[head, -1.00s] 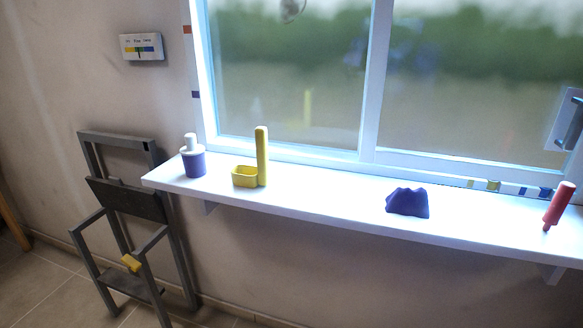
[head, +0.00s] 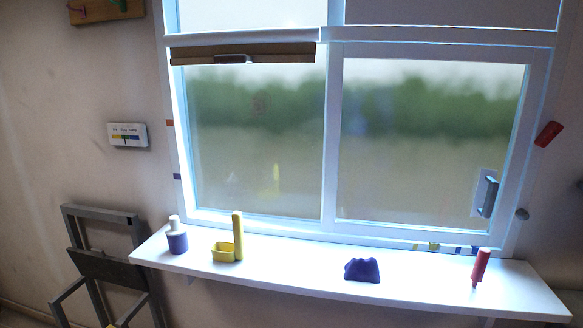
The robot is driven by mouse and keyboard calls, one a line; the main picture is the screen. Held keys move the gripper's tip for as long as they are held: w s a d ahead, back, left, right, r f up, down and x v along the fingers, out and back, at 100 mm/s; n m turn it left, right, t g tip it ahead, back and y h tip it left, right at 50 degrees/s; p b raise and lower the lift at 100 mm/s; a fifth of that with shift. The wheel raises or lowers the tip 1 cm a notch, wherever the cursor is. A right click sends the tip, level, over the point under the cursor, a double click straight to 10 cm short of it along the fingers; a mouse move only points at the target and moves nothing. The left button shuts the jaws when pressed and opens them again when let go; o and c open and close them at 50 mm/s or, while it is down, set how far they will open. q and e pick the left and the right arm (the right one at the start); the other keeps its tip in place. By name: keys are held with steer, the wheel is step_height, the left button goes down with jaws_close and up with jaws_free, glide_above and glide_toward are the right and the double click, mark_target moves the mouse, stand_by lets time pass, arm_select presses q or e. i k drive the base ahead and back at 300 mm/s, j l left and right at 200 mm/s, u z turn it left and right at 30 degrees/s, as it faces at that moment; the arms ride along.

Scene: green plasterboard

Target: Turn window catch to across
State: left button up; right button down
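The window has two panes side by side in a white frame (head: 332,140). A dark grey handle (head: 488,197) on a pale plate sits at the right edge of the right pane and stands nearly upright; it looks like the window catch, but I cannot be sure. A tilted red piece (head: 548,133) is on the wall just right of the frame. Neither of my grippers is in view.
The white sill (head: 300,275) holds a purple pot (head: 177,242), a yellow scoop-like holder (head: 224,251), a purple lump (head: 362,270) and a red-handled tool (head: 481,266). A grey folding step (head: 100,265) stands at left. A brown blind (head: 200,53) hangs at the upper left.

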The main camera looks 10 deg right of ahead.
mark_target(553, 129)
steer(key=z, duration=1.6)
